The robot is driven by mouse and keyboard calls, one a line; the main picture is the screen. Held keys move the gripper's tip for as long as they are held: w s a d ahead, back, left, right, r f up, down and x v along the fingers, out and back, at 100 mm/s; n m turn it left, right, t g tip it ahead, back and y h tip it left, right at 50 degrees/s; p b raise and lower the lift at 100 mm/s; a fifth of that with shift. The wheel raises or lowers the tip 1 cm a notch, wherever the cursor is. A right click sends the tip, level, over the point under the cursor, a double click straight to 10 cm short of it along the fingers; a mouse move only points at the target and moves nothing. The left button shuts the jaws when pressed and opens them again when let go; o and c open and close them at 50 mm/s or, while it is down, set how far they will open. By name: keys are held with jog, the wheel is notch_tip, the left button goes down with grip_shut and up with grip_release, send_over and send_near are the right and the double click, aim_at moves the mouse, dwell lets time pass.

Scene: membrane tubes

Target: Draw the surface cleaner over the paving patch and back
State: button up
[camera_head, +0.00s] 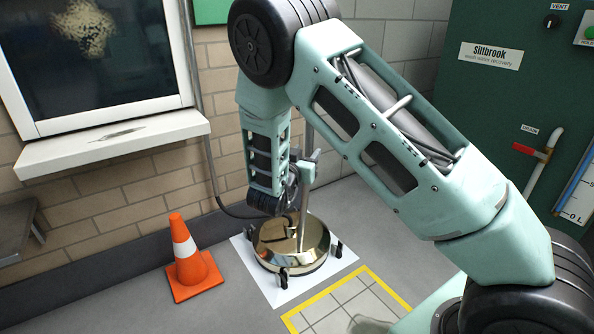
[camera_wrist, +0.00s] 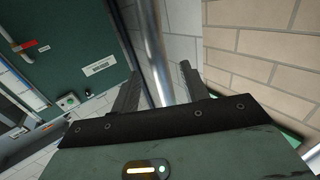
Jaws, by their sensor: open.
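The surface cleaner (camera_head: 303,262) is a round brass-coloured disc with dark feet around its rim. It stands on a white mat (camera_head: 262,287) by the wall. A thin upright metal lance rises from it, partly hidden by my arm. In the wrist view, the lance (camera_wrist: 153,50) passes between the two fingers of my gripper (camera_wrist: 158,82), which are open with a gap beside it. In the head view my gripper (camera_head: 306,168) is above the cleaner, partly hidden by my wrist. The paving patch (camera_head: 345,302), grey slabs with a yellow border, lies just in front of the mat.
An orange cone (camera_head: 190,262) stands left of the mat. A dark hose (camera_head: 212,175) runs down the brick wall to the cleaner. A window with a sill (camera_head: 115,142) is at left. A green cabinet (camera_head: 490,110) with a red-handled drain valve stands at right.

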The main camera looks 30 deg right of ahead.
aim_at(307, 150)
jog(key=shift+b+x, duration=0.4)
jog(key=shift+x, duration=1.15)
grip_shut()
dwell(0.3)
